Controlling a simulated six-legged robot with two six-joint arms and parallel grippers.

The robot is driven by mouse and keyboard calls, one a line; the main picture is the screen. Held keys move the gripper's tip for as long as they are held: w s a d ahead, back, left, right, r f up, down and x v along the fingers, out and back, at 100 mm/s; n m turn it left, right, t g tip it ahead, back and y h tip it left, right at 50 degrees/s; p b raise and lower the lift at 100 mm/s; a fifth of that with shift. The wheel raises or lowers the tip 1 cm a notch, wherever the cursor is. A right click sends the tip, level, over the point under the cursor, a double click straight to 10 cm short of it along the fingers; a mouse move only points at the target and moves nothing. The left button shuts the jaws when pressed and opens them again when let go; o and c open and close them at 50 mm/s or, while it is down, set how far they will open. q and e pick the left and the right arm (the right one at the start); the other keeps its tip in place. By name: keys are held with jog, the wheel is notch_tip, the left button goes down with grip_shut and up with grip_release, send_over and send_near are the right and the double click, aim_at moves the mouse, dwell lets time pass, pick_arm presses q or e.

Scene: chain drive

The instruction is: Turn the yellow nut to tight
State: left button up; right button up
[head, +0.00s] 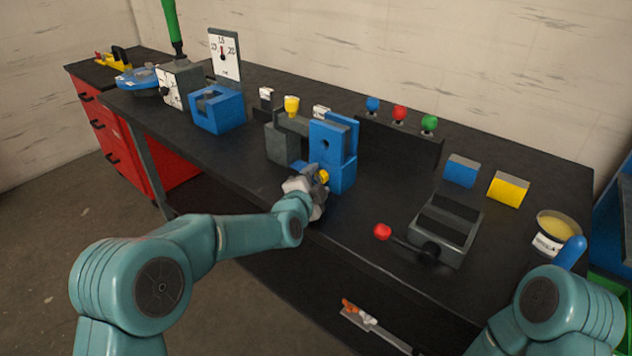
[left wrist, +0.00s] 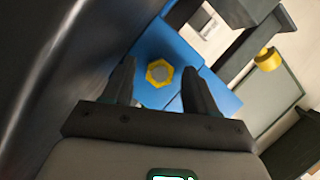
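The yellow nut (head: 323,176) sits on the front face of the blue upright block (head: 326,143) near the table's front edge. In the left wrist view the nut (left wrist: 160,72) is a yellow hexagonal ring around a grey centre, against the blue block (left wrist: 165,42). My left gripper (head: 316,183) is at the block's front, close to the nut. In the left wrist view its two dark fingers (left wrist: 159,68) stand apart, one on each side of the nut, with visible gaps. My right arm shows at the lower right, but its gripper is not in view.
A grey block with a yellow knob (head: 291,104) stands just left of the blue block. A grey vise-like fixture (head: 445,230) with a red-knobbed lever (head: 382,231) is to the right. A dark panel (head: 398,141) with coloured knobs stands behind. The table front between is clear.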

pick_arm(q)
jog(key=b+v, duration=0.1)
jog(key=v, duration=1.5)
jog(key=shift+s, duration=0.15)
jog(key=shift+r, duration=0.1)
